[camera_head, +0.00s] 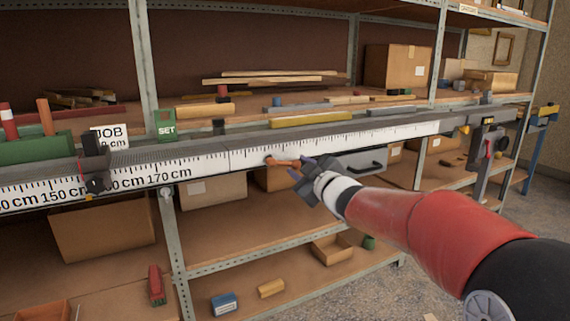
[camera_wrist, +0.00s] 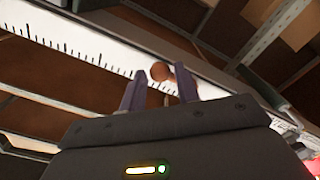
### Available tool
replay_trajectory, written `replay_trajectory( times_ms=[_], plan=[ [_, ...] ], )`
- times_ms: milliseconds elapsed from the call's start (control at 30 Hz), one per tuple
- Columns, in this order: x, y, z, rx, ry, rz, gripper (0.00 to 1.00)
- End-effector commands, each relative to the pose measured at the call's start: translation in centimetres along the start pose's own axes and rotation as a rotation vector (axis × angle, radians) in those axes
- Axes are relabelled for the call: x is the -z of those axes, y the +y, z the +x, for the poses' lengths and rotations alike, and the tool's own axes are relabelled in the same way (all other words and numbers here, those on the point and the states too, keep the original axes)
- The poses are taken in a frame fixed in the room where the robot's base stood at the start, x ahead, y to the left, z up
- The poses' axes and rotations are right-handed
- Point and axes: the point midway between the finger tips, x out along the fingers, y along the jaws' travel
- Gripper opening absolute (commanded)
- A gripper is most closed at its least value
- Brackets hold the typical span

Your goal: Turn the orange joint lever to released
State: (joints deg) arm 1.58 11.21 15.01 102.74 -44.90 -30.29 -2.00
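The orange joint lever (camera_head: 284,162) sits on the front of the white ruler-marked fence (camera_head: 232,160), right of the 170 cm mark. It lies roughly level, with a round orange end at its left. My gripper (camera_head: 302,168) is at the lever's right end. In the wrist view the lever (camera_wrist: 161,72) shows as a round knob with a short bar running right. The two purple-grey fingers of my gripper (camera_wrist: 160,92) stand apart, with part of the lever in line between and behind the right finger. Whether they touch it, I cannot tell.
A grey drawer handle (camera_head: 372,167) is just right of my gripper. Shelves with boxes and wood offcuts stand behind and below.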

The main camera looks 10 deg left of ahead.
Motion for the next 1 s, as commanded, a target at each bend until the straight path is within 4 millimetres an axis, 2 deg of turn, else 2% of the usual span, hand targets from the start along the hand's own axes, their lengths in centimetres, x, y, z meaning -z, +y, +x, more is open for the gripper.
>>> replay_trajectory(
  times_ms=[667,1000],
  plan=[
    [0.0,-0.4,0.0,0.0,0.0,0.001,0.32],
    [-0.9,-1.8,0.0,0.001,0.001,0.001,0.32]
  ],
)
